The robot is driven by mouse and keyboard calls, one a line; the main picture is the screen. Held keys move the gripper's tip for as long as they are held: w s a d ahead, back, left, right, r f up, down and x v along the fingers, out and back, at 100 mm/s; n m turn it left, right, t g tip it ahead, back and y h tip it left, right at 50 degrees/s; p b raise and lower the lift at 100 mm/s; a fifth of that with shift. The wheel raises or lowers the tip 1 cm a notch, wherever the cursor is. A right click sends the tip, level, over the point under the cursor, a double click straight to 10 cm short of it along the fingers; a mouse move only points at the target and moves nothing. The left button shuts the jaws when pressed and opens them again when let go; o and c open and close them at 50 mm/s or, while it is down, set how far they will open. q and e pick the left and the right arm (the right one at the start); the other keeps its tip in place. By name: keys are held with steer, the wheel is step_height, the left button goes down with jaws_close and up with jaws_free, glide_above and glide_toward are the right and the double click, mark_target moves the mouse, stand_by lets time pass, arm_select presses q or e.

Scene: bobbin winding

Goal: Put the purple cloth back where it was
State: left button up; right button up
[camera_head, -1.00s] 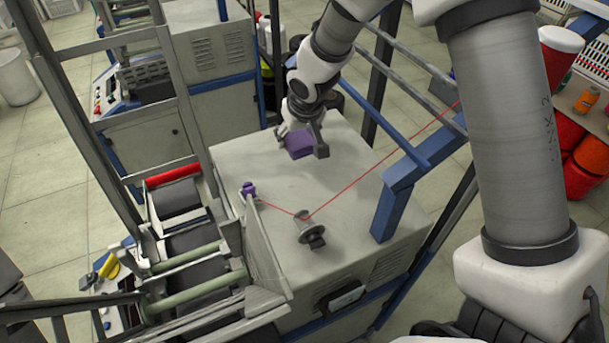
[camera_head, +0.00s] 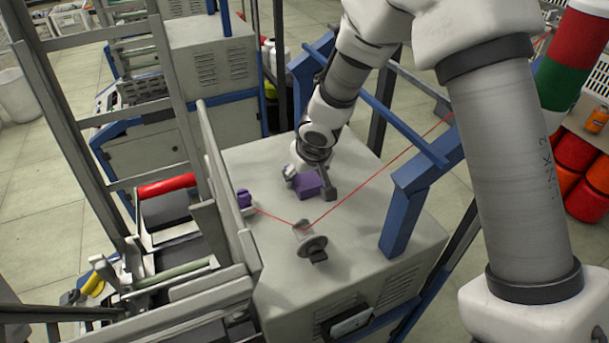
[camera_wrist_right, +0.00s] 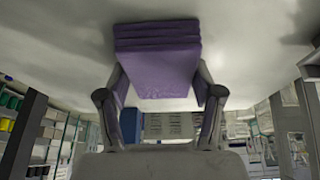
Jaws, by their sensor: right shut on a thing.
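The purple cloth (camera_head: 307,184) is a folded block between the fingers of my right gripper (camera_head: 310,188), low over the far part of the grey machine top (camera_head: 275,260). In the right wrist view the cloth (camera_wrist_right: 158,58) fills the space between both fingertips of the right gripper (camera_wrist_right: 160,92), which is shut on it. The pale surface shows close beyond the cloth. I cannot tell whether the cloth touches the top. My left gripper is not in view.
A red thread (camera_head: 375,175) crosses the machine top past a grey spool-like guide (camera_head: 311,243). A small purple piece (camera_head: 243,198) sits at the left edge. A blue frame post (camera_head: 402,215) stands on the right.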

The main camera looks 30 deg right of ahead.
steer(key=o, duration=1.2)
steer(key=shift+d+f, duration=0.1)
steer(key=shift+d, duration=0.05)
steer(key=shift+r+p, duration=0.45)
steer(key=shift+p, duration=0.1)
steer(key=p+v, duration=0.4)
steer(key=v, duration=0.7)
steer(key=shift+s+r, duration=0.2)
